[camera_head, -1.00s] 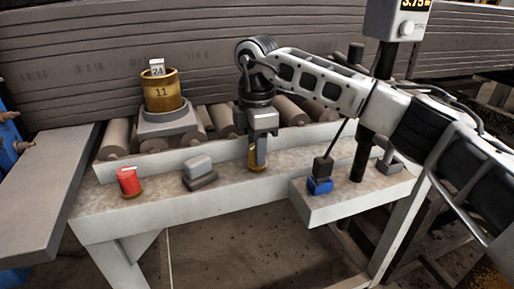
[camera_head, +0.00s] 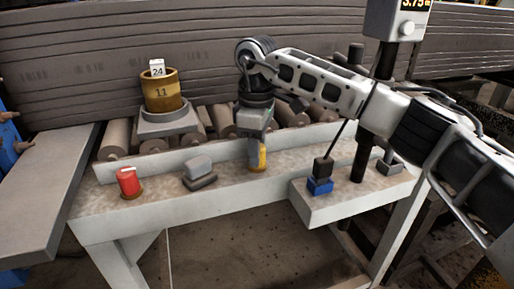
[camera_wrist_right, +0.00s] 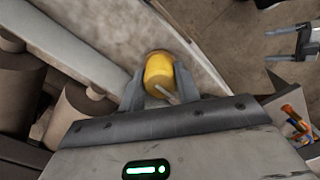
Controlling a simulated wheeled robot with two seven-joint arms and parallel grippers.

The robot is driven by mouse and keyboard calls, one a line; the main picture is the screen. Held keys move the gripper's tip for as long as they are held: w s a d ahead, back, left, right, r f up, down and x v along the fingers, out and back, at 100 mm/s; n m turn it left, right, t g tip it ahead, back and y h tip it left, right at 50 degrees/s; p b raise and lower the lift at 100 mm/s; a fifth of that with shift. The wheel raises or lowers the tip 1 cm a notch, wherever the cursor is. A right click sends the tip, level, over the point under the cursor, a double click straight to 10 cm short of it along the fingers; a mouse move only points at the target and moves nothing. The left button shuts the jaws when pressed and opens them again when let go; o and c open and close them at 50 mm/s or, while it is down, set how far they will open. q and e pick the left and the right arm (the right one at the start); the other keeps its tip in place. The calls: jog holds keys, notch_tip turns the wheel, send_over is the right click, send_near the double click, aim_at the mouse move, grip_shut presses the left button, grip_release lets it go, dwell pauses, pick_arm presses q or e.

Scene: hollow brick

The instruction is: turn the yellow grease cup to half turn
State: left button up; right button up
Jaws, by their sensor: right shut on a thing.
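The yellow grease cup (camera_head: 262,158) stands on the front ledge of the pale bench, partly hidden by my right gripper. My right gripper (camera_head: 257,160) points down over it, with its fingers on either side of the cup. In the right wrist view the cup's round yellow top (camera_wrist_right: 159,70) sits between the two fingers of the right gripper (camera_wrist_right: 160,88), which are shut on it. A small light-coloured tab or lever shows at the cup's lower side there. My left gripper is not in view.
A red cup (camera_head: 129,181) and a grey block (camera_head: 198,171) stand left on the ledge. A blue-based black switch (camera_head: 321,176) and a dark post (camera_head: 362,155) stand at right.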

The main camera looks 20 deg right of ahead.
jog(key=shift+r, duration=0.1)
jog(key=o, duration=1)
notch_tip(320, 180, up, 16)
jog(key=shift+f, duration=0.1)
